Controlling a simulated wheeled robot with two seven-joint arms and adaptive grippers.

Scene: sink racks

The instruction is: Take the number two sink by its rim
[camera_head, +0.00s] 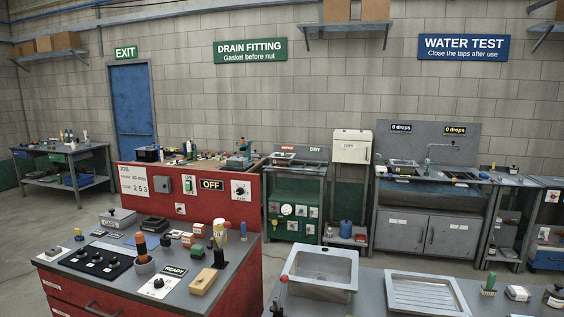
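A steel sink basin (320,289) with a raised rim sits on the front grey bench at lower middle. Beside it to the right lies a ribbed steel drainer (425,295), cut off by the bottom edge. A smaller steel sink (403,163) sits at the water test station by the back wall. Another small sink-like piece (284,156) is on the green-fronted station left of it. I can read no number on any of these, so I cannot tell which is number two. Neither of my grippers is in view.
A red console (190,190) with a cluttered grey top stands at front left. A workbench (63,155) stands at far left. Grey floor is open behind the front bench.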

